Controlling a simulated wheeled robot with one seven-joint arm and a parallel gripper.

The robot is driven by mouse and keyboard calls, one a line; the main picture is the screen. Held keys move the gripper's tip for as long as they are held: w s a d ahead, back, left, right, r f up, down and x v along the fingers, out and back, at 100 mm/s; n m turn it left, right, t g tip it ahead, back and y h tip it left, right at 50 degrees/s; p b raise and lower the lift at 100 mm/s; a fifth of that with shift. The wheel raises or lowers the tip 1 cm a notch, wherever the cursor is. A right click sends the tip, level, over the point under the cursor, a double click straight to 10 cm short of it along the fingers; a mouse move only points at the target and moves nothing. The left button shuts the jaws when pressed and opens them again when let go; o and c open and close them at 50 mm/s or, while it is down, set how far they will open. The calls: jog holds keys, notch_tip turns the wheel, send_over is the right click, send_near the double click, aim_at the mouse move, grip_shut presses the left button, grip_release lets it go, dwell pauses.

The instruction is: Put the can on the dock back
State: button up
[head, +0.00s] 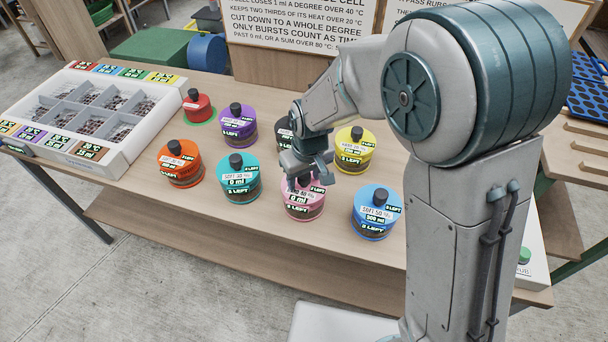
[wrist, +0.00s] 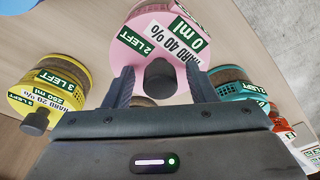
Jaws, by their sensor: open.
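Several lidded cans with black knobs stand on the wooden table. The pink can (head: 303,203), marked "HARD 40 %" and "0 ml", is at the front, under my gripper (head: 307,176). In the wrist view the pink can (wrist: 178,38) has its dark knob between the fingers of my open gripper (wrist: 162,88); I cannot tell whether they touch it. A small red can (head: 197,105) stands at the back left with a green round base (head: 200,122) showing under it, perhaps the dock. No other can shows such a base.
Orange (head: 180,165), teal (head: 238,181), purple (head: 237,126), yellow (head: 354,153) and blue (head: 372,216) cans stand close around; a dark one is partly hidden by my arm. A white compartment crate (head: 137,145) is at left. Table front is clear.

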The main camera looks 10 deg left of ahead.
aim_at(308, 191)
notch_tip(308, 191, up, 12)
jog(key=s+d, duration=0.1)
jog(key=shift+s+b, duration=0.2)
jog(key=shift+b, duration=0.15)
jog(key=s+d+m, duration=0.4)
jog(key=s+d, duration=0.2)
jog(key=d, duration=0.6)
jog(key=s+d+r+m+t+h, duration=0.1)
jog(key=s+d+m, duration=0.3)
jog(key=d, duration=0.9)
jog(key=shift+s+t, duration=0.3)
jog(key=shift+s, duration=0.8)
